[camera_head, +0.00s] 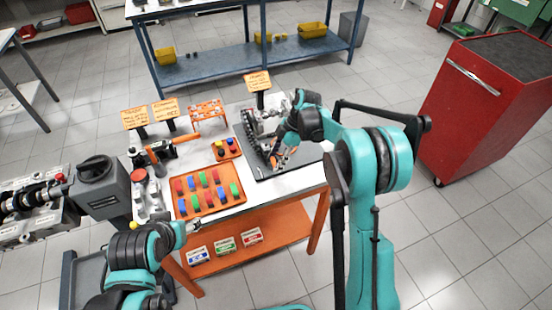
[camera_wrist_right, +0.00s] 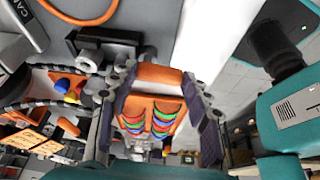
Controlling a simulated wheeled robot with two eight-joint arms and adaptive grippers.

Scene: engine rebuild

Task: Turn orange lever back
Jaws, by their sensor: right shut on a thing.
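My right gripper (camera_wrist_right: 160,108) has its two dark fingers around an orange lever (camera_wrist_right: 157,75), whose rounded end shows between them in the right wrist view. In the head view my right gripper (camera_head: 277,156) is low over the dark mat (camera_head: 291,160), beside a grey-black engine part (camera_head: 252,131). The rest of the lever is mostly hidden by the gripper and arm there. My left gripper (camera_head: 191,228) is at the table's front left, apart from the lever. Its fingers are too small to judge.
An orange tray (camera_head: 180,203) with several coloured pieces lies front left of the mat, with a smaller orange tray (camera_head: 218,156) behind it. Label signs (camera_head: 257,81) stand at the back. A red cabinet (camera_head: 475,120) stands on the right.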

